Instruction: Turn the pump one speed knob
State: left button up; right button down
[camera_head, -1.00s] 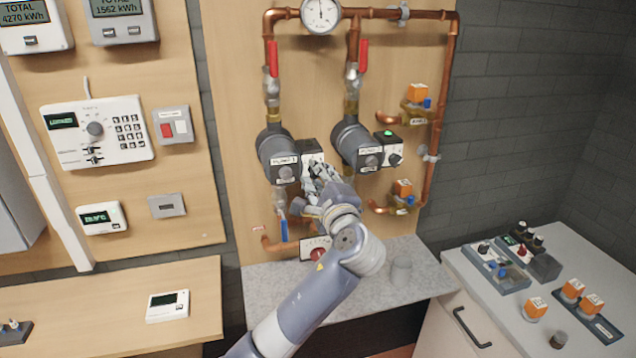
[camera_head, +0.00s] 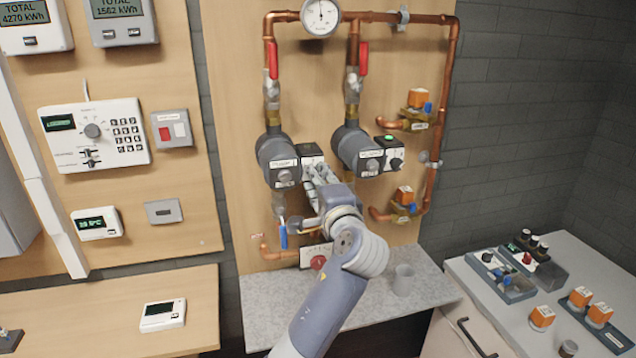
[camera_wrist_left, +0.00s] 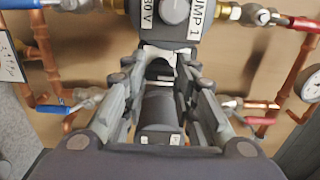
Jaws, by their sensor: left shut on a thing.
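Pump one (camera_head: 279,158) is the left of the two dark pumps on the wooden board in the head view. Its black control box (camera_head: 311,154) sits at its right side. My left gripper (camera_head: 316,172) reaches up to the front of this box and covers the speed knob there. In the left wrist view, the pump one body with its "PUMP 1" label (camera_wrist_left: 204,15) is at the top. The two fingers of my left gripper (camera_wrist_left: 160,72) are closed around a dark part of the box, taken as the knob, which is mostly hidden. My right gripper is out of view.
Pump two (camera_head: 358,150) with its green-lit box (camera_head: 391,153) stands close to the right. Copper pipes (camera_head: 447,90) and red valve handles (camera_head: 272,60) surround the pumps. A grey cup (camera_head: 403,280) stands on the shelf below. A blue-handled valve (camera_head: 283,234) hangs below pump one.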

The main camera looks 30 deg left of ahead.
pick_arm(q)
jog(key=o, duration=1)
jog(key=shift+o, duration=0.2)
jog(key=v, duration=1.2)
jog(key=shift+w, duration=0.1)
